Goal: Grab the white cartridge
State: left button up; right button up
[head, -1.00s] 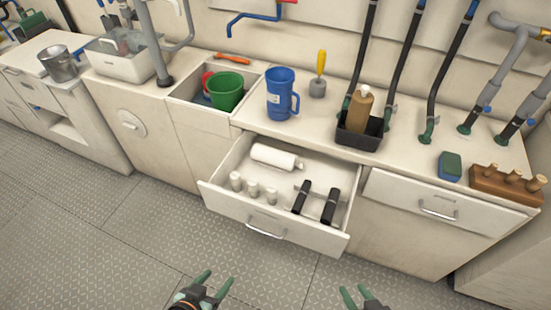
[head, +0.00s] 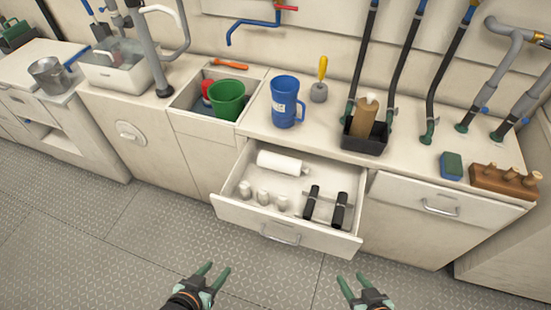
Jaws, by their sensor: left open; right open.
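The white cartridge (head: 281,163) lies on its side at the back of the open drawer (head: 231,210), its narrow end pointing right. Several small white fittings (head: 262,197) stand in front of it, and two black cylinders (head: 325,205) lie to its right. My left gripper (head: 212,275) is open and empty over the floor in front of the drawer. My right gripper (head: 351,285) is open and empty, also short of the drawer, further right. Neither gripper touches anything.
On the counter above the drawer stand a blue jug (head: 285,103), a brown bottle (head: 365,116) in a black tray (head: 362,143), and a green bucket (head: 227,100) in a sunken bin. Hoses rise behind. The metal floor (head: 110,240) in front is clear.

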aim_at(266, 160)
jog(key=j+z, duration=0.1)
jog(key=j, duration=0.35)
jog(key=i+j+z, duration=0.15)
jog(key=j, duration=0.3)
jog(key=i+j+z, duration=0.1)
jog(key=j, duration=0.2)
jog(key=i+j+z, duration=0.1)
jog(key=j, duration=0.2)
jog(key=i+j, duration=0.1)
jog(key=j, duration=0.2)
jog(key=i+j+z, duration=0.3)
jog(key=i, duration=0.2)
